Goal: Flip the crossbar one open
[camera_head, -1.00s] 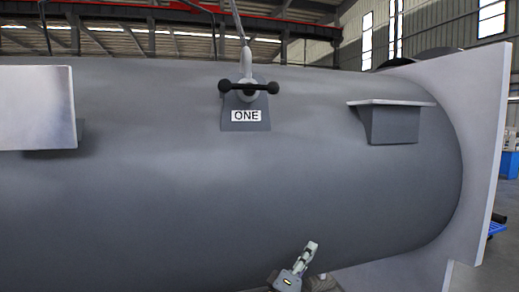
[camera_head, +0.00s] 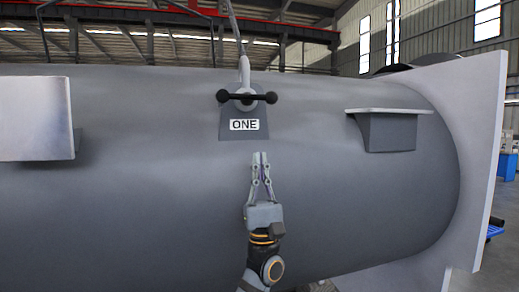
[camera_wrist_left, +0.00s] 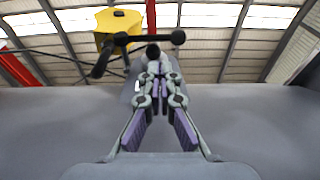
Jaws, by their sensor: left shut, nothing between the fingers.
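The crossbar one (camera_head: 247,97) is a black bar with round knobs on a grey hub, mounted above a grey block with the label ONE (camera_head: 244,125) on the shell. In the head view the bar lies about level. It also shows in the left wrist view (camera_wrist_left: 122,40), above the fingertips. My left gripper (camera_head: 260,155) points up in front of the shell, below the label and apart from the bar. Its fingertips are together with nothing between them; it also shows in the left wrist view (camera_wrist_left: 159,55). My right gripper is out of view.
The large grey shell (camera_head: 150,200) fills most of the head view. A bracket (camera_head: 388,130) juts out to the right of the crossbar, and a pale plate (camera_head: 40,118) stands at left. A wide flange (camera_head: 470,150) closes the right end.

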